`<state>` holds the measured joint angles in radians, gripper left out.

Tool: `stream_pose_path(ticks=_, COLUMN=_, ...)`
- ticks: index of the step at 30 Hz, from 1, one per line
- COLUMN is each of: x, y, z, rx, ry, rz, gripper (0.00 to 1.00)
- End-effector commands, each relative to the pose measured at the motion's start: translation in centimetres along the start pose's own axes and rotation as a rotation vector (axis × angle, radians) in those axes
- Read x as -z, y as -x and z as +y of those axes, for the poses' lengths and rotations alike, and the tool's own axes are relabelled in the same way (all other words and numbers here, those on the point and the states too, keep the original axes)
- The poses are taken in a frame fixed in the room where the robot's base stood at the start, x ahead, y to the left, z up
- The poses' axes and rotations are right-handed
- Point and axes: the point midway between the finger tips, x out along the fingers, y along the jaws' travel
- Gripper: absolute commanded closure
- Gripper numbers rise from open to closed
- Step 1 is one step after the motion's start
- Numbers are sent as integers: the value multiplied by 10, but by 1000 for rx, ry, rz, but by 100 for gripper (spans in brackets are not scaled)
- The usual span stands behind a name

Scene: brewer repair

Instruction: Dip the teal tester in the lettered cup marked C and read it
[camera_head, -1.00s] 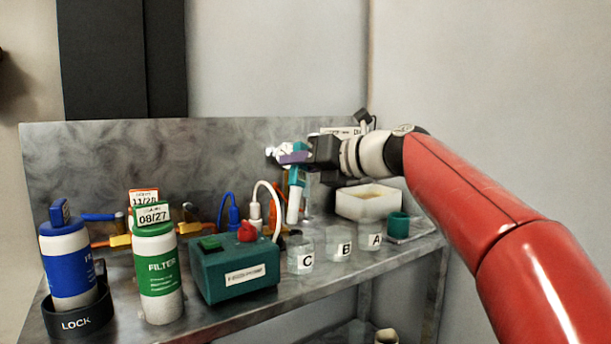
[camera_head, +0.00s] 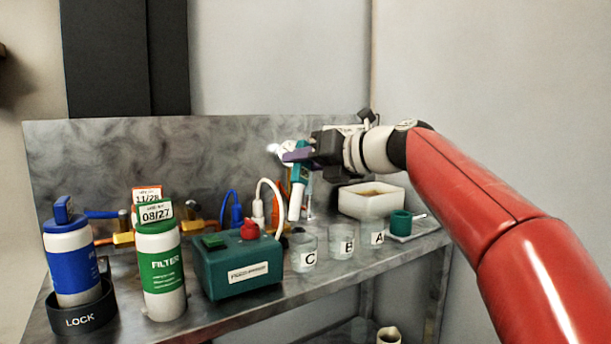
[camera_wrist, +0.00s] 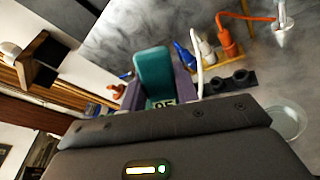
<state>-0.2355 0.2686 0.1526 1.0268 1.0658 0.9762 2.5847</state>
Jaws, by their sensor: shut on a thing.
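My gripper (camera_head: 299,156) is shut on the teal tester (camera_head: 299,178), above the shelf. The tester's white lower end points down and tilts slightly left, above and slightly left of the clear lettered cup marked C (camera_head: 304,262). The tip shows apart from the cup. In the wrist view, the teal tester (camera_wrist: 154,68) sits between the purple fingers of my gripper (camera_wrist: 158,80). A small display on it is partly hidden, so I cannot read it fully. A clear round cup (camera_wrist: 290,124) shows at the right there; its letter is not visible.
Cups B (camera_head: 342,249) and A (camera_head: 372,236) stand to the right of C. A teal pump box (camera_head: 235,268) with a red knob stands left. Hoses stand behind.

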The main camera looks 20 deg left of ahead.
Motion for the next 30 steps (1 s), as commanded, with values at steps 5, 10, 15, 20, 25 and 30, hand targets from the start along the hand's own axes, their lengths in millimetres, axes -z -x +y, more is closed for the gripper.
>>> stream_pose_path(ticks=5, x=0, y=0, z=0, rx=0, ry=0, rz=-1, gripper=93)
stream_pose_path(ticks=10, x=1, y=0, z=-1, rx=0, ry=12, rz=-6, gripper=93)
stream_pose_path(ticks=15, x=7, y=-1, z=-4, rx=-1, ry=163, rz=-71, gripper=93)
stream_pose_path(ticks=20, x=7, y=-1, z=-4, rx=0, ry=340, rz=-145, gripper=93)
stream_pose_path(ticks=25, x=4, y=-1, z=-2, rx=0, ry=479, rz=-202, gripper=93)
stream_pose_path(ticks=30, x=0, y=0, z=0, rx=1, ry=512, rz=-214, gripper=93)
